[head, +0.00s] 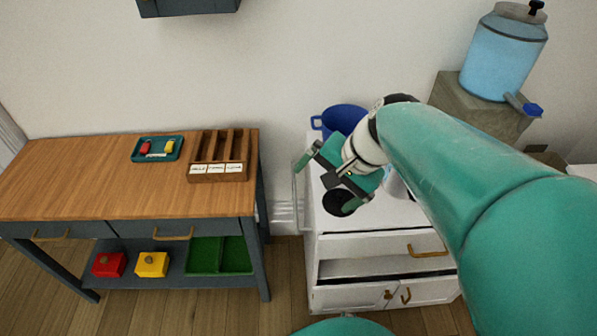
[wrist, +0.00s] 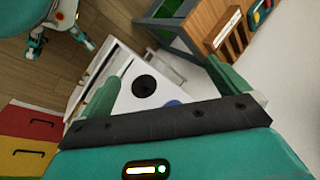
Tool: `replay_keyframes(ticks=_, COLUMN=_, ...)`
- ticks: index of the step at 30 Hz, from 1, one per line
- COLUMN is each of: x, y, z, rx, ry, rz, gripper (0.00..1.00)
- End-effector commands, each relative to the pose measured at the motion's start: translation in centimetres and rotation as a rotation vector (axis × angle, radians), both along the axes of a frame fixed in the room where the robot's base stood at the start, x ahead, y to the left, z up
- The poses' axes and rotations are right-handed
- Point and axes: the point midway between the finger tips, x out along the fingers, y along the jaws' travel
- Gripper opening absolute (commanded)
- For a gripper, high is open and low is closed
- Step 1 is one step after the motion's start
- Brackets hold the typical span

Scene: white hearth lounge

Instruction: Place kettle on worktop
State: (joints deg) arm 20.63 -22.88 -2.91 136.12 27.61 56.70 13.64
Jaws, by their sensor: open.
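No thing shows clearly as a kettle. A blue vessel (head: 340,119) with a loop handle on its left stands at the back of the white cabinet top (head: 385,212). A pale object (head: 394,186) beside it is mostly hidden by my arm, so I cannot tell what it is. A wooden worktop (head: 85,175) tops the grey-blue bench at left. My gripper (head: 328,182) is open and empty above the white cabinet, in front of the blue vessel. In the wrist view a black round thing (wrist: 145,86) and a blue edge (wrist: 172,103) lie between the fingers.
The worktop holds a teal tray (head: 136,155) with small red and yellow pieces and a labelled wooden rack (head: 216,172); its left and front are clear. A blue water dispenser (head: 500,55) stands on a stone-like block at right. A gap separates bench and cabinet.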

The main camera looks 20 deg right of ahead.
Motion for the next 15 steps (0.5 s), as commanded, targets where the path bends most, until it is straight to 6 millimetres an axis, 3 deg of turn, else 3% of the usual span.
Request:
replay_keyframes(ticks=1, x=-1.0, y=1.6, z=0.6, rx=-0.097, ry=-0.035, rz=0.126, gripper=1.0)
replay_keyframes(ticks=3, x=-2.3, y=3.0, z=1.1, rx=-0.233, ry=-0.081, rz=0.288, gripper=1.0)
replay_keyframes(ticks=7, x=-4.1, y=4.6, z=2.1, rx=-0.456, ry=-0.168, rz=0.542, gripper=1.0)
replay_keyframes(ticks=15, x=-5.4, y=5.4, z=3.0, rx=-0.644, ry=-0.242, rz=0.736, gripper=1.0)
